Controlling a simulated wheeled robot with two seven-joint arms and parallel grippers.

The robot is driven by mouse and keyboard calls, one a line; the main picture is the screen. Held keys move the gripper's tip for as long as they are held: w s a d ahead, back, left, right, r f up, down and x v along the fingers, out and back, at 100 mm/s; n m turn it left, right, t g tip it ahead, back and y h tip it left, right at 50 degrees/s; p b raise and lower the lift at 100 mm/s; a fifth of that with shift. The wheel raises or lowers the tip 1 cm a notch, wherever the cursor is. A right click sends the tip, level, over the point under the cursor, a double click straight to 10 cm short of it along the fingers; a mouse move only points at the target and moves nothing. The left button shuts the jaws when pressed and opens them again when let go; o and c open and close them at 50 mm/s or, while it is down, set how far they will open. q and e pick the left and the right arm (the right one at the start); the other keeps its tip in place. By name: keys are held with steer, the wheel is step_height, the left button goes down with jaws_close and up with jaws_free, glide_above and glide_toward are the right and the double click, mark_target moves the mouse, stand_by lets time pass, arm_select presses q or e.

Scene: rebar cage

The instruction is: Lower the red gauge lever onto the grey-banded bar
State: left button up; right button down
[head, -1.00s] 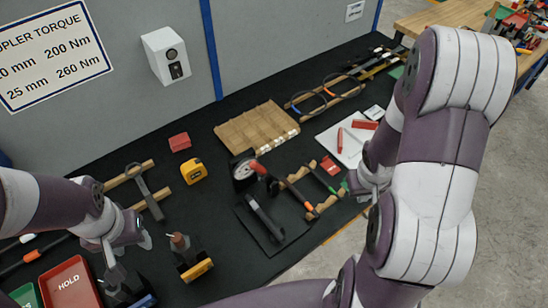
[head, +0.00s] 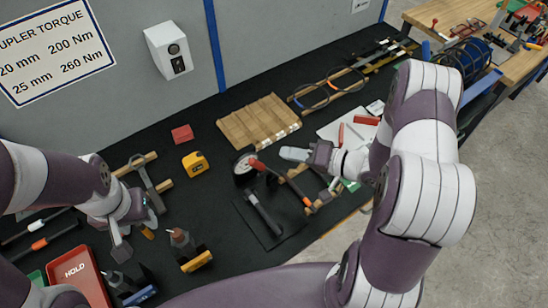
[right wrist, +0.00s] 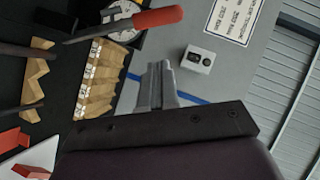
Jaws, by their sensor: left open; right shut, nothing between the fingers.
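The red gauge lever (head: 258,164) sticks out from a round black-and-white dial gauge (head: 242,168) at the middle of the black bench. In the right wrist view the lever (right wrist: 155,18) shows large at the top, beside the dial (right wrist: 122,12). A dark bar with an orange end (head: 294,188) lies on wooden notched supports just right of the gauge; I cannot make out a grey band. My right gripper (head: 284,154) is shut and empty, right of the lever and apart from it in the picture. My left gripper (head: 138,234) is open and empty at the left.
A black plate (head: 260,222) with a dark handled tool lies before the gauge. A wooden grooved block (head: 258,122), yellow tape measure (head: 195,163) and red block (head: 182,133) stand behind. A red HOLD tray (head: 80,280) is at the front left.

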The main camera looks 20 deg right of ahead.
arm_select(q)
steer(key=shift+r+p, duration=0.6)
steer(key=shift+r, duration=0.2)
arm_select(e)
steer(key=shift+w+a+f, duration=0.1)
steer(key=shift+a+f, duration=0.3)
steer(key=shift+a, duration=0.35)
steer(key=shift+a+f, duration=0.35)
steer(key=shift+a, duration=0.45)
steer(key=shift+w+a+f, duration=0.1)
steer(key=shift+a+f, duration=0.3)
steer(key=shift+a, duration=0.35)
arm_select(q)
steer(key=shift+a, duration=0.1)
steer(key=shift+r, duration=0.1)
arm_select(e)
steer(key=shift+s+a, duration=0.1)
steer(key=shift+a, duration=0.05)
